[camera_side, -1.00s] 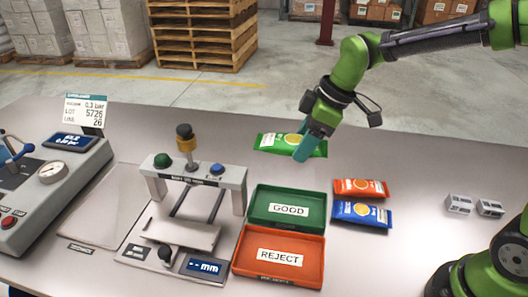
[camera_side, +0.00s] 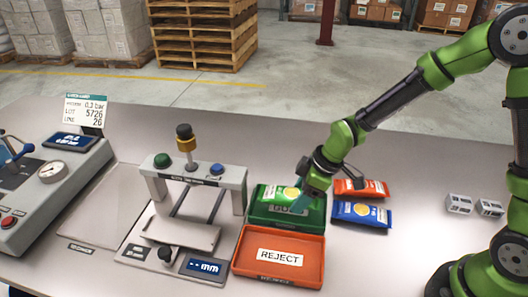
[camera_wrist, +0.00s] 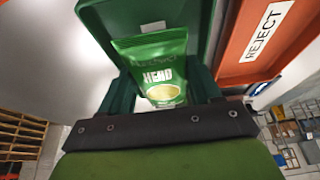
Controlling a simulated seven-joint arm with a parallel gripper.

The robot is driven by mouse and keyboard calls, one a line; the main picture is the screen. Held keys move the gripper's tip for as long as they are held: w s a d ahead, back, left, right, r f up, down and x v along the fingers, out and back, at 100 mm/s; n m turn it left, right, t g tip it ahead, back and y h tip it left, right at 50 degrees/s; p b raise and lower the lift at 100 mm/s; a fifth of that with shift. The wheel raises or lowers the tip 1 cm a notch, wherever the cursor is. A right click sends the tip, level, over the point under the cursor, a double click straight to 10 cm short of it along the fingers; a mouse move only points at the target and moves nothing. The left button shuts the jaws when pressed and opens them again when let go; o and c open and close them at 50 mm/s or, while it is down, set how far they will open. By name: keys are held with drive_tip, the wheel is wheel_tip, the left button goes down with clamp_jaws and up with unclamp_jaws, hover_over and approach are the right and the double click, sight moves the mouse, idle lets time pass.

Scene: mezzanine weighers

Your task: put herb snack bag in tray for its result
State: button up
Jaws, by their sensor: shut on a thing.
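The green herb snack bag (camera_side: 280,194) is held in my gripper (camera_side: 299,203), low over the green GOOD tray (camera_side: 262,219). In the wrist view the herb bag (camera_wrist: 160,65) stands between the two fingers of my gripper (camera_wrist: 163,92), with the green tray (camera_wrist: 205,25) behind it. The bag covers most of the GOOD label in the side view. I cannot tell whether the bag touches the tray floor. The orange REJECT tray (camera_side: 280,280) is directly in front of the green tray and is empty; it also shows in the wrist view (camera_wrist: 240,62).
A red bag (camera_side: 362,188) and a blue bag (camera_side: 361,214) lie right of the trays. A gauge stand (camera_side: 195,180) with a display is left of them. A tester (camera_side: 40,190) with a dial is at far left.

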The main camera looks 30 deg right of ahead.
drive_tip(key=shift+f, duration=1.4)
drive_tip(key=shift+f, duration=0.15)
drive_tip(key=o, duration=1.1)
drive_tip(key=shift+o, duration=0.2)
drive_tip(key=s+d+r+m+t, duration=0.1)
drive_tip(key=s+d+r+m, duration=0.2)
drive_tip(key=r, duration=0.5)
drive_tip(key=s+d+r+m+t, duration=0.1)
drive_tip(key=s+d+r+m, duration=0.1)
drive_tip(key=s+r+m, duration=0.3)
drive_tip(key=s+d+r+m+t+h, duration=0.1)
drive_tip(key=s+d+r+m+t, duration=0.1)
drive_tip(key=s+r+m, duration=0.3)
drive_tip(key=v, duration=0.6)
drive_tip(key=shift+w+d+r, duration=0.25)
drive_tip(key=shift+r, duration=0.15)
